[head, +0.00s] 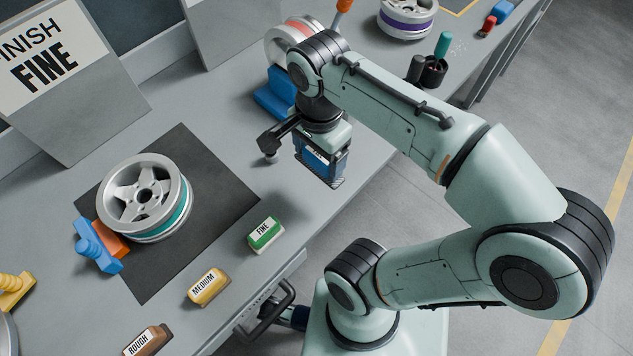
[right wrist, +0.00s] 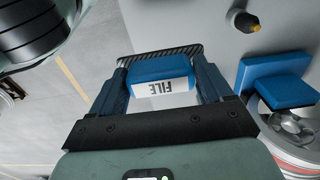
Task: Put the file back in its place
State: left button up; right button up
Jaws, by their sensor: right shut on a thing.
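The file is a blue block with a white label reading FILE (right wrist: 164,87), upside down in the right wrist view. It sits between the two dark blue fingers of my right gripper (head: 320,172), which is shut on it. In the head view the fingers hide most of the file and only a bit of its label shows. The gripper points down by the bench's front edge, to the right of the green FINE block (head: 265,233). I cannot tell how high the file is held. My left gripper is not in view.
A wheel (head: 143,195) stands on a dark mat (head: 215,190), with a blue-and-orange clamp beside it. A yellow MEDIUM block (head: 207,287) and a brown ROUGH block (head: 148,341) lie along the front edge. Another wheel on a blue stand (head: 272,97) is behind the gripper.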

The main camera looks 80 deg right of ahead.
aim_at(318, 170)
notch_tip(318, 170, down, 5)
jog(key=shift+f+b, duration=0.15)
jog(key=shift+b, duration=0.45)
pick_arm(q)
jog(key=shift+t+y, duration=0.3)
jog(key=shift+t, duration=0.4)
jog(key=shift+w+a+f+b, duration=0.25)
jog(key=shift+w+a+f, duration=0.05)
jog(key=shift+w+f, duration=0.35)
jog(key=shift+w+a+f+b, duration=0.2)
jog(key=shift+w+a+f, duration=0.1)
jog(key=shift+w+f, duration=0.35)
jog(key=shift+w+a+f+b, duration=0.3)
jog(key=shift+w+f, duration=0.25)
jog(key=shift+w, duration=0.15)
pick_arm(e)
jog(key=shift+f, duration=2.35)
